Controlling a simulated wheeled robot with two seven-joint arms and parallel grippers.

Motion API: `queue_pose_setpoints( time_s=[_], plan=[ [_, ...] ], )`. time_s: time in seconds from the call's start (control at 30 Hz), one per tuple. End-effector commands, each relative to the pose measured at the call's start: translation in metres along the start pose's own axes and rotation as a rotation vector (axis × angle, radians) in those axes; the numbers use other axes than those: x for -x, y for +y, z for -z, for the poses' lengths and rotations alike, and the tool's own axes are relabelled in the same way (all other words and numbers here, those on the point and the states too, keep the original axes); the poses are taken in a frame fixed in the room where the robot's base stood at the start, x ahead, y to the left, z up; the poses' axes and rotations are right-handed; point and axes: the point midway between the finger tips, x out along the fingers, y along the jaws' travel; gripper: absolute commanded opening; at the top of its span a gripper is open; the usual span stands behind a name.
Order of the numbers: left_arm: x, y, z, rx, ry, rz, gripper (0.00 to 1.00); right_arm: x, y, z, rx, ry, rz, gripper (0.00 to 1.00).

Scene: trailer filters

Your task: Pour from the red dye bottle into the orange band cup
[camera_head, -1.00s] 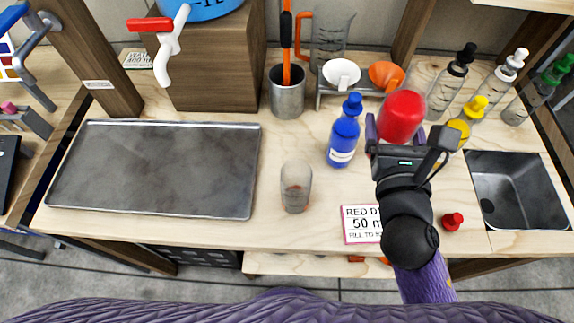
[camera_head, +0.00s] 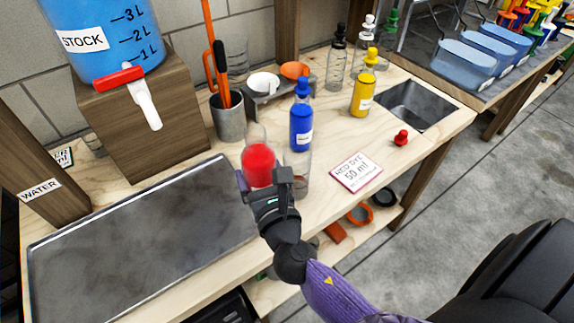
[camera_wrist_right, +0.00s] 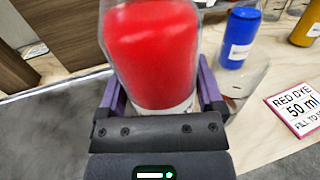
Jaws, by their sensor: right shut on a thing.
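The red dye bottle (camera_head: 258,165) is clear, filled with red, and uncapped at its neck. My right gripper (camera_head: 268,190) is shut on it and holds it roughly upright between the metal tray and the clear cup. The bottle also fills the middle of the right wrist view (camera_wrist_right: 152,55). The clear cup (camera_head: 299,160) stands just right of the bottle, partly hidden by my gripper; it also shows in the right wrist view (camera_wrist_right: 246,84). I cannot make out its band clearly. My left gripper is not in view.
A blue bottle (camera_head: 301,125) stands close behind the cup. A red cap (camera_head: 401,138) and a red dye card (camera_head: 357,172) lie to the right. The metal tray (camera_head: 140,235) is at left, the sink (camera_head: 415,105) at the back right. A utensil cup (camera_head: 228,118) stands behind.

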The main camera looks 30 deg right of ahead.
Motion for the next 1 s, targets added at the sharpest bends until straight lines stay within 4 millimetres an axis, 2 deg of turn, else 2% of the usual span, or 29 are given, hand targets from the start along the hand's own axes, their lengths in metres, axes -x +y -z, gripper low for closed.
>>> queue_pose_setpoints(
  time_s=[0.1, 0.23, 0.67, 1.0],
  plan=[
    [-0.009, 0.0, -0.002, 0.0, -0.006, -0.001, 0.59, -0.011, 0.006, 0.021, -0.001, 0.005, 0.01, 0.0],
    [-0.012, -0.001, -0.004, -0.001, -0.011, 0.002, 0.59, -0.017, 0.011, 0.034, -0.004, 0.01, 0.013, 0.0],
    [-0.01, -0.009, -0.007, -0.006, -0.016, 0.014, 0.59, -0.018, 0.013, 0.034, -0.022, 0.016, 0.01, 0.0],
    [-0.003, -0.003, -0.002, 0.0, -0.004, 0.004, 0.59, -0.018, 0.014, 0.03, -0.157, 0.046, 0.01, 0.0]
  ],
)
